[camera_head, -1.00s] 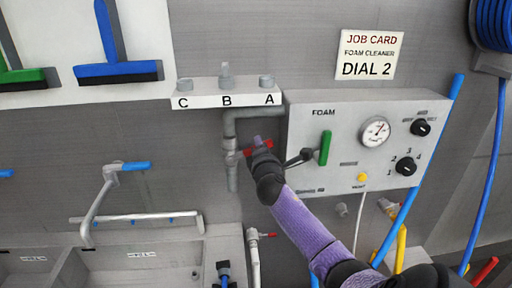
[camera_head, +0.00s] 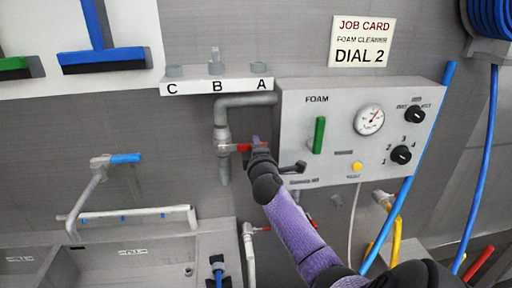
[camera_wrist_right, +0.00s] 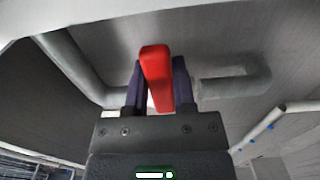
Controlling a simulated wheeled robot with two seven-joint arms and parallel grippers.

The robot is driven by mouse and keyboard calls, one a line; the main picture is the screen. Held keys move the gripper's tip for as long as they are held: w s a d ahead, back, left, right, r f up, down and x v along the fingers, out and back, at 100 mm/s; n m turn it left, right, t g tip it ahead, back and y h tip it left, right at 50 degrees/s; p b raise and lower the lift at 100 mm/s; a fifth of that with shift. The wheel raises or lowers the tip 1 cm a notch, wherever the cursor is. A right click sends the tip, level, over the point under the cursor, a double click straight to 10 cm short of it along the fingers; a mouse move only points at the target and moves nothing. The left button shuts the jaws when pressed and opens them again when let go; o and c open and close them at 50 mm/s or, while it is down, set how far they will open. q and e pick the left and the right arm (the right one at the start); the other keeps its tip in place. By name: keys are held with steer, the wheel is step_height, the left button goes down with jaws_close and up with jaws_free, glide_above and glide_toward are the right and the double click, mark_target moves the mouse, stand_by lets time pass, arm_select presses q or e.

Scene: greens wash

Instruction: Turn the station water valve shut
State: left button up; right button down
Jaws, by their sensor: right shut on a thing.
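The station water valve is on the grey pipe (camera_head: 222,132) under the shelf marked C, B, A, left of the foam panel. Its red handle (camera_head: 242,147) points right from the pipe. My right gripper (camera_head: 256,146) is shut on this handle. It hides much of the handle's outer part in the head view. In the right wrist view the red handle (camera_wrist_right: 157,78) stands between the two dark fingers of the right gripper (camera_wrist_right: 155,88). My left gripper is not in view.
The foam panel (camera_head: 345,92) with a green handle (camera_head: 319,135), gauge and black knobs is close right of my gripper. A sink (camera_head: 130,265) with a blue-handled tap (camera_head: 125,158) is lower left. Another red-handled tap (camera_head: 262,229) is below. A blue hose (camera_head: 488,170) hangs at right.

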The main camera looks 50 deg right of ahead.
steer(key=shift+f, duration=0.1)
steer(key=shift+c, duration=2.2)
jaws_free()
steer(key=v, duration=1)
steer(key=shift+p, duration=0.35)
